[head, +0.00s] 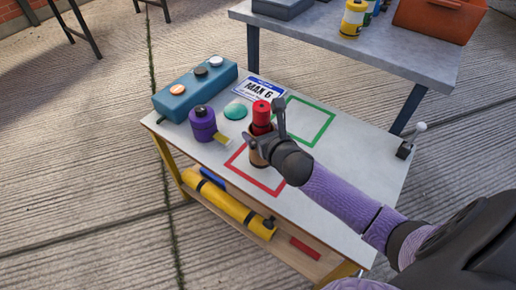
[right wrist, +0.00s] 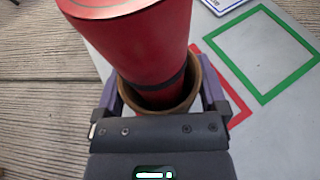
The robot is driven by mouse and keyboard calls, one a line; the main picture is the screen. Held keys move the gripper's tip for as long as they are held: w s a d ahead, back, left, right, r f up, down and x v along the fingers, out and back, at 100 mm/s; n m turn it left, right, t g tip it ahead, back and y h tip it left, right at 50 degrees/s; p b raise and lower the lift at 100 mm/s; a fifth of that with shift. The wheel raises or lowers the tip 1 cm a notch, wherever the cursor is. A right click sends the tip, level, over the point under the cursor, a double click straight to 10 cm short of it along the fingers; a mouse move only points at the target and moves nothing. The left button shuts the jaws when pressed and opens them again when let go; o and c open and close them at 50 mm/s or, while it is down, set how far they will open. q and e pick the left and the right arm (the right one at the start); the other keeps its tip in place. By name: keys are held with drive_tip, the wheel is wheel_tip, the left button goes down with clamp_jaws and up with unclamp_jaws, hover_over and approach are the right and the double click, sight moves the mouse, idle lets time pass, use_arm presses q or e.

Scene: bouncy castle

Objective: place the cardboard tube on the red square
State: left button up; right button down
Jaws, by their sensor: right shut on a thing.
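The brown cardboard tube (head: 258,158) shows partly below my right gripper (head: 263,126), over the outlined red square (head: 256,182) near the table's front edge. In the right wrist view, its round rim (right wrist: 198,98) sits between the two fingers of my right gripper (right wrist: 160,97), which is shut on it. A red cylinder (head: 261,107) with a dark band rises from the tube's mouth; it also shows in the right wrist view (right wrist: 150,45). The gripper hides part of the tube. I cannot tell whether the tube's base touches the table. My left gripper is out of view.
An outlined green square (head: 328,120) is empty. A yellow cylinder (head: 225,203) lies on the lower shelf.

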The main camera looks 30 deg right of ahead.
wheel_tip(320, 180, down, 4)
drive_tip(key=shift+r+b, duration=0.2)
drive_tip(key=shift+b, duration=0.75)
drive_tip(key=shift+r, duration=0.2)
drive_tip(key=shift+f, duration=0.15)
unclamp_jaws()
use_arm(q)
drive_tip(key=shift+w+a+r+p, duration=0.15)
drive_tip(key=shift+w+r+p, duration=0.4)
drive_tip(key=shift+p, duration=0.9)
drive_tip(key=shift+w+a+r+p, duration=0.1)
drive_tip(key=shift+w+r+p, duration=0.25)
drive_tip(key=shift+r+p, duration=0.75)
use_arm(e)
drive_tip(key=v, duration=1.2)
drive_tip(key=shift+p, duration=0.3)
